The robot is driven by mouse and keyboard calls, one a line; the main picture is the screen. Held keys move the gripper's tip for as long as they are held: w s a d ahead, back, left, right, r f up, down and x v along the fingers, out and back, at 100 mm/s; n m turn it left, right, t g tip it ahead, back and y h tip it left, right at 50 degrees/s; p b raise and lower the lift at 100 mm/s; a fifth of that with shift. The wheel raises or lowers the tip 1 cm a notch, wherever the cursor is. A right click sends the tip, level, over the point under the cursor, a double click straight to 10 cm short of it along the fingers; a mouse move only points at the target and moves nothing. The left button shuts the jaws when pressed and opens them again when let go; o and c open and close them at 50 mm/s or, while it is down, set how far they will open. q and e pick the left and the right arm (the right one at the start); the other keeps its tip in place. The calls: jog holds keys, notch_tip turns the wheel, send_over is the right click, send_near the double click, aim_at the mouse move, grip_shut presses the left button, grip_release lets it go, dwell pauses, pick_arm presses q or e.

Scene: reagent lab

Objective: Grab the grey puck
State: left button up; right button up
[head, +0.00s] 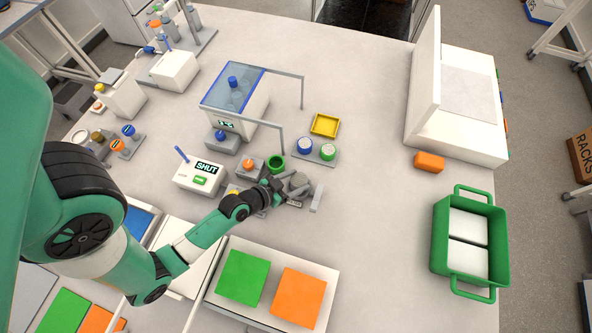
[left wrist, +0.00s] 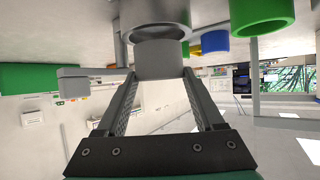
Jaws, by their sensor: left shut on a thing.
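My left gripper (head: 282,191) is low over the bench among small grey parts, right of the white box marked SHUT (head: 199,177). In the left wrist view its two fingers (left wrist: 158,88) close on the sides of a short grey cylinder, the grey puck (left wrist: 160,58). A wider grey ring-shaped piece (left wrist: 155,14) shows just beyond the puck; I cannot tell whether they touch. In the head view a grey round piece (head: 299,181) shows at the fingertips, partly hidden by the gripper. My right gripper is in neither view.
A green cup (head: 276,163) stands close behind the gripper. A blue-topped and a green-topped jar sit by a yellow tray (head: 325,125). Green (head: 243,277) and orange (head: 298,296) pads lie in front.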

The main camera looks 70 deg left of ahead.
pick_arm(q)
jog(key=d+r+p, duration=0.9)
jog(key=d+r, duration=0.1)
jog(key=d, duration=0.4)
jog(key=shift+r, duration=0.35)
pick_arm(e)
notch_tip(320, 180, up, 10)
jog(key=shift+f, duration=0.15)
